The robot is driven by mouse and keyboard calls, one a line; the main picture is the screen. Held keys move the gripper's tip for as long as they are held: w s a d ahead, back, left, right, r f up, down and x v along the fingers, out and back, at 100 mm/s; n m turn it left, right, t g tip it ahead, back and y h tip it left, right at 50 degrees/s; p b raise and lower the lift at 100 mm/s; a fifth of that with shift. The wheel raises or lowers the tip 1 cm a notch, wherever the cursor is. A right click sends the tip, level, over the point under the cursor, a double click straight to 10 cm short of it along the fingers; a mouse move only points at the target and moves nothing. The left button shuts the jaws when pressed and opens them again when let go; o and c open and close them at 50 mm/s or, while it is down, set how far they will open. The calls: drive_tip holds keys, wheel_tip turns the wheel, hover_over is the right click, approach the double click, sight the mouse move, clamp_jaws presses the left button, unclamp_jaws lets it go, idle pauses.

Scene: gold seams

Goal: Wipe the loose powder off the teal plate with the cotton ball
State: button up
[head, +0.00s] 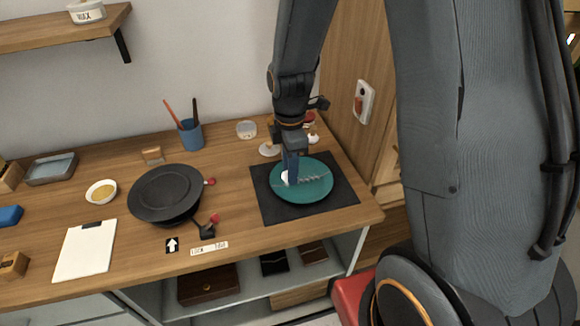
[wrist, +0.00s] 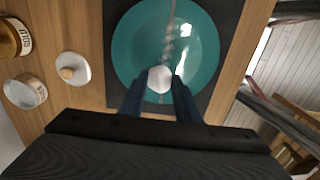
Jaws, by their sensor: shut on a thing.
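The teal plate (head: 318,186) lies on a dark mat (head: 267,200) at the right of the worktop. It fills the upper middle of the wrist view (wrist: 130,50). A pale, broken streak of powder (wrist: 167,45) runs along a seam across the plate, from its far rim toward the cotton ball. My gripper (head: 289,180) is over the plate, its fingers (wrist: 160,84) shut on the white cotton ball (wrist: 159,77). The ball also shows at the fingertips in the head view (head: 285,177). It is at or just above the plate's surface; I cannot tell if they touch.
A small white dish with a knob (wrist: 73,69), a round tin (wrist: 25,91) and a labelled amber jar (wrist: 12,38) stand beside the mat. Left of it are a black turntable (head: 166,192) and a blue cup with sticks (head: 190,134). The worktop's right edge is close.

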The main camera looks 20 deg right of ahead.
drive_tip(key=shift+f, duration=0.3)
drive_tip(key=shift+s+r, duration=0.1)
drive_tip(key=shift+s, duration=0.1)
